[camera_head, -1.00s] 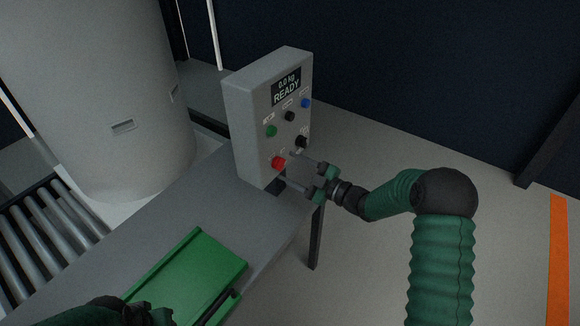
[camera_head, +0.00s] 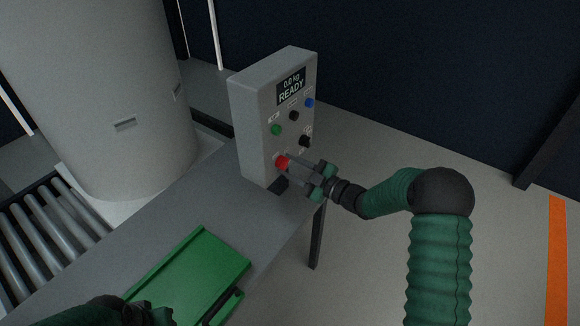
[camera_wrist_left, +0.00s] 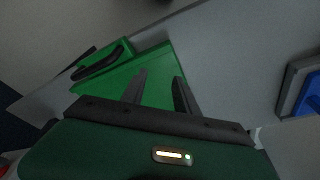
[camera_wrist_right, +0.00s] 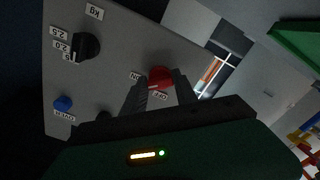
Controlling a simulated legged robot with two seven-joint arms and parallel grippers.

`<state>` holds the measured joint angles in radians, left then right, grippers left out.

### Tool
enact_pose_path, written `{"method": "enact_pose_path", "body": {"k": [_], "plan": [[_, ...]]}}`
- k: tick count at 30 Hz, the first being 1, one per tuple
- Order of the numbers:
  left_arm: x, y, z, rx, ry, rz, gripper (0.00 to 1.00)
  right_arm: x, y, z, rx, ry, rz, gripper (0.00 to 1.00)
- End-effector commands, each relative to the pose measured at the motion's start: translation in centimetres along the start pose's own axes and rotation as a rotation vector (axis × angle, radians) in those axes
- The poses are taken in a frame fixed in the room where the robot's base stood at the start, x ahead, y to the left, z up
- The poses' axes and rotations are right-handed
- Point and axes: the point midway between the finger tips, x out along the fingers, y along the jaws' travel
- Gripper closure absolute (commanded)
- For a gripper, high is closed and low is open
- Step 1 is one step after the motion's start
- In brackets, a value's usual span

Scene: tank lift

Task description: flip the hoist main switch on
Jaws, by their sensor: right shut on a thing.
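The grey control box (camera_head: 250,120) stands at the far end of the table. Its display (camera_head: 291,86) reads "0.0 kg READY". The red main switch (camera_head: 282,161) is low on its front face. In the right wrist view the red switch (camera_wrist_right: 160,76) sits between labels that seem to read ON and OFF. My right gripper (camera_head: 291,163) is shut on the red switch, one finger on each side. The fingers hide part of it. My left gripper (camera_wrist_left: 158,82) is open and empty above the green tray (camera_wrist_left: 125,78); it is mostly cut off in the head view.
Green, black and blue buttons and a black knob (camera_head: 305,141) sit close to the switch. A large grey tank (camera_head: 110,90) stands left, beside a roller conveyor (camera_head: 55,230). The green tray (camera_head: 200,265) lies on the grey table (camera_head: 140,225).

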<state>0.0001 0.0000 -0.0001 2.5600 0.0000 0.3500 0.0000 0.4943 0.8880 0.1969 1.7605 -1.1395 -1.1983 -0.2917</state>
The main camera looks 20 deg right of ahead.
Motion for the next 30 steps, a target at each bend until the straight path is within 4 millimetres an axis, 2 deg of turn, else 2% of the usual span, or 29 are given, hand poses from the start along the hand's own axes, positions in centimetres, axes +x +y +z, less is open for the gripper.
{"method": "enact_pose_path", "body": {"k": [6,14,15,18,19,27,30], "plan": [[-0.78,0.01,-0.19,0.000,0.000,0.000,0.64,0.14,0.02,-0.28,0.154,0.005,-0.002,1.00],[-0.68,0.00,-0.16,0.000,0.000,0.000,0.64,0.13,0.00,-0.21,0.162,0.006,-0.001,1.00],[-0.68,0.00,-0.16,0.000,0.000,0.000,0.64,0.13,0.00,-0.22,0.162,0.006,-0.001,0.60],[-0.67,0.01,-0.16,0.000,0.000,0.000,0.64,0.13,-0.01,-0.21,0.161,0.005,-0.001,0.47],[-0.67,0.01,-0.16,0.000,0.000,0.000,0.64,0.12,-0.02,-0.20,0.161,0.005,-0.001,0.44],[-0.67,0.01,-0.16,0.000,0.000,0.000,0.64,0.07,-0.05,-0.16,0.161,0.004,-0.001,0.44],[-0.63,0.01,-0.15,0.000,0.000,0.000,0.64,-0.50,0.00,-0.11,0.160,0.003,-0.001,0.44]]}}
